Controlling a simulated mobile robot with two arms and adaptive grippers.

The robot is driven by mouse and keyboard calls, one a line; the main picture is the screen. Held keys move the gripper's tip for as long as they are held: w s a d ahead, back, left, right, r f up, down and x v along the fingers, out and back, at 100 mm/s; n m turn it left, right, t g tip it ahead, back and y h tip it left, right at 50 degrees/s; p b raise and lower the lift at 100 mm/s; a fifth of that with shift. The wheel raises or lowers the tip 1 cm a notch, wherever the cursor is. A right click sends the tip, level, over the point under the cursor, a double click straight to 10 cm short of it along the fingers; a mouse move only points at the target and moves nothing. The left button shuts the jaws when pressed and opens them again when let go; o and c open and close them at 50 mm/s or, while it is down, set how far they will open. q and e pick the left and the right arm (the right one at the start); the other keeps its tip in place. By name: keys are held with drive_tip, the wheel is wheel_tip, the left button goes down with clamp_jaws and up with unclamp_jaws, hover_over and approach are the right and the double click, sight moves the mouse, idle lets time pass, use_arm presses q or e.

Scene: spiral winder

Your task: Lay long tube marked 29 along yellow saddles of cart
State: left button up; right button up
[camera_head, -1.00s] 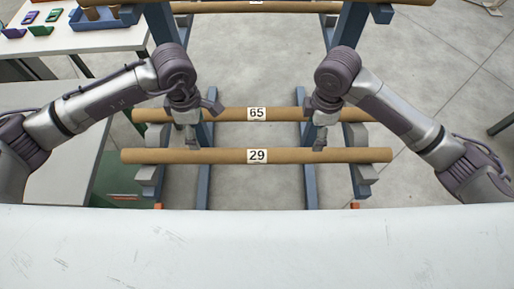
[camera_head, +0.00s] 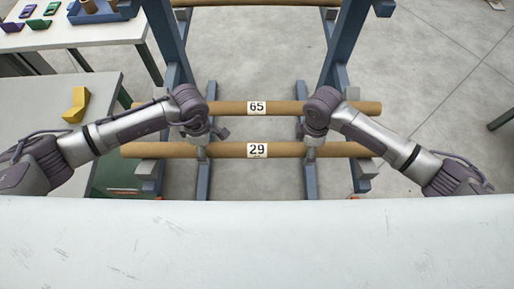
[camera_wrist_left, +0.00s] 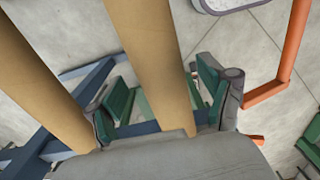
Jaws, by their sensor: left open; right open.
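The long brown tube marked 29 (camera_head: 235,150) lies across the nearer arms of the blue rack in the head view. My left gripper (camera_head: 202,153) is over its left part and my right gripper (camera_head: 310,153) over its right part; both are open. In the left wrist view, my left gripper (camera_wrist_left: 165,98) has its green-padded fingers apart, one on each side of a tube (camera_wrist_left: 152,50), which appears to be 29; I see no clear contact. The right fingertips are small and partly hidden. A yellow block (camera_head: 76,104), perhaps a saddle, stands on a grey surface at left.
A parallel tube marked 65 (camera_head: 285,108) lies just behind, on the blue rack (camera_head: 345,45). Another tube (camera_head: 250,3) lies higher at the back. A white table (camera_head: 75,38) with coloured parts is at upper left. Open floor (camera_head: 440,80) lies right.

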use_arm(q)
drive_tip(key=shift+f, duration=0.5)
use_arm(e)
drive_tip(key=shift+f, duration=0.45)
use_arm(q)
drive_tip(key=c, duration=1.5)
use_arm(e)
drive_tip(key=c, duration=1.5)
